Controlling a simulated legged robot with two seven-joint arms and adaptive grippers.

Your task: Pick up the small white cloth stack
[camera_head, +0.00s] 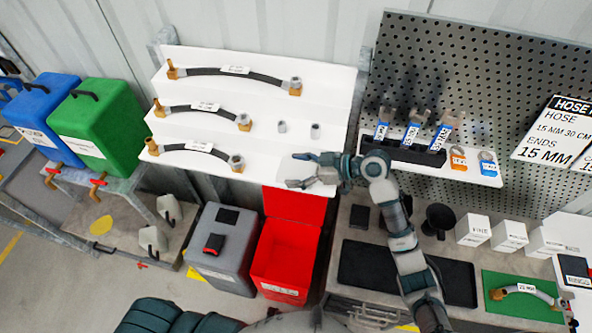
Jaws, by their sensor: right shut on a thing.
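My right gripper (296,170) reaches in front of the lower right part of the white stepped shelf. Its fingers point left, one above the other, with a gap between them. The small white cloth stack (314,171) appears to be the pale thing between the fingers. It blends into the white shelf behind, so its edges are hard to make out. I cannot tell whether it touches the shelf. My left gripper does not show.
The white shelf (335,95) holds several hoses. A red bin (285,255) stands open below, beside a grey bin (222,250). A perforated board (480,70) with a tool ledge is at the right. A black mat (370,268) lies on the bench below my right arm.

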